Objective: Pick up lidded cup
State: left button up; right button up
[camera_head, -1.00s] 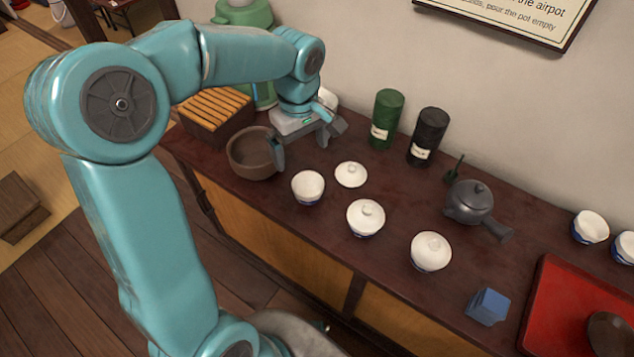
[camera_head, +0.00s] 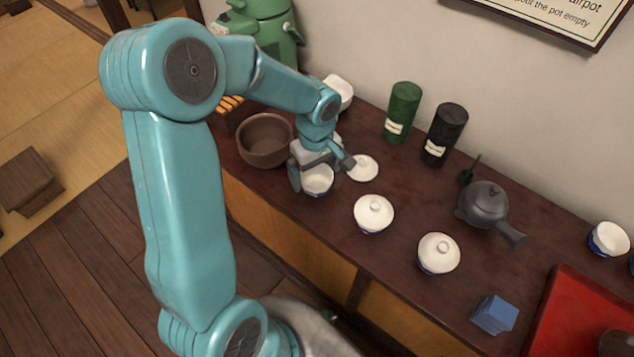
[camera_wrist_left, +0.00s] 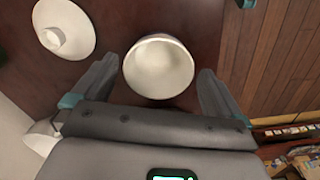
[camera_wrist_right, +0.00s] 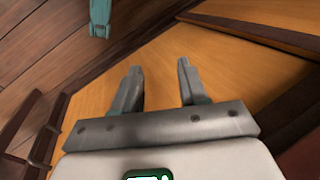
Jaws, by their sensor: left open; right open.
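Two lidded cups stand on the dark counter in the head view: one (camera_head: 373,214) in the middle and one (camera_head: 438,254) to its right. An open white cup (camera_head: 318,181) stands left of them, and a loose white lid (camera_head: 363,168) lies behind it. My left gripper (camera_head: 322,178) is open over the open cup, one finger on each side. In the left wrist view the open cup (camera_wrist_left: 158,67) sits between the spread fingers and looks empty; the lid (camera_wrist_left: 63,28) lies to its left. My right gripper (camera_wrist_right: 160,85) is open and empty, facing the wooden cabinet panels.
A brown bowl (camera_head: 265,141) stands left of my left gripper. Green (camera_head: 402,112) and black (camera_head: 445,133) canisters stand behind. A dark teapot (camera_head: 484,205), a blue block (camera_head: 494,314) and a red tray (camera_head: 585,315) are to the right. Bare counter lies between the cups and teapot.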

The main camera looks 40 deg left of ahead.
aim_at(316, 180)
pick_arm(q)
notch_tip(316, 180, down, 4)
jog(key=shift+w+f, duration=0.1)
jog(key=c, duration=1)
jog(key=shift+o, duration=0.2)
